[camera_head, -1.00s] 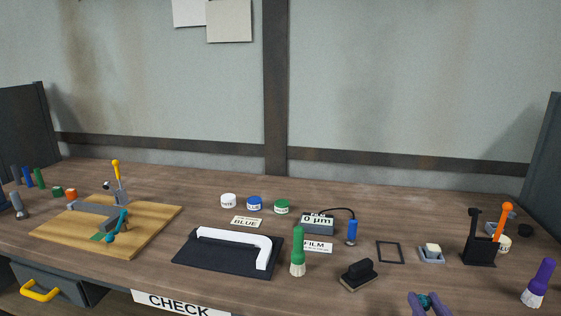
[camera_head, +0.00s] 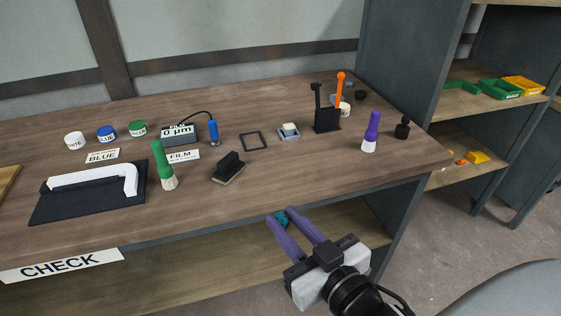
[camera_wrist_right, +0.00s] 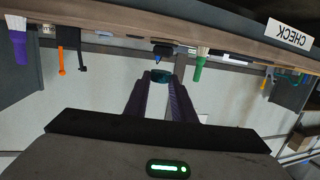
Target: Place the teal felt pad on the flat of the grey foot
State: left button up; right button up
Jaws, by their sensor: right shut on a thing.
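My right gripper (camera_head: 281,214) is shut on a small teal piece (camera_head: 282,219), which looks like the teal felt pad. It holds it in front of the bench's front edge, in the air. In the right wrist view the teal piece (camera_wrist_right: 161,75) sits between the tips of the purple fingers. The grey foot cannot be made out in either current view. My left gripper is not in view.
A white bent part lies on a black mat (camera_head: 60,207). A wooden board (camera_head: 7,180) shows at the left edge. Shelves with bins (camera_head: 500,90) stand right.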

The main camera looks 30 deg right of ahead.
jog(key=w+d+h, duration=0.1)
jog(key=w+d, duration=0.4)
jog(key=w, duration=0.4)
notch_tip(320, 180, up, 3)
jog(key=m+h, duration=0.3)
send_over(296, 174)
jog(key=shift+r, duration=0.2)
jog(key=shift+y, duration=0.3)
notch_tip(296, 174, down, 10)
jog(key=shift+r+b, duration=0.15)
jog(key=shift+b, duration=0.3)
jog(key=shift+f, duration=0.2)
jog(key=o, duration=1)
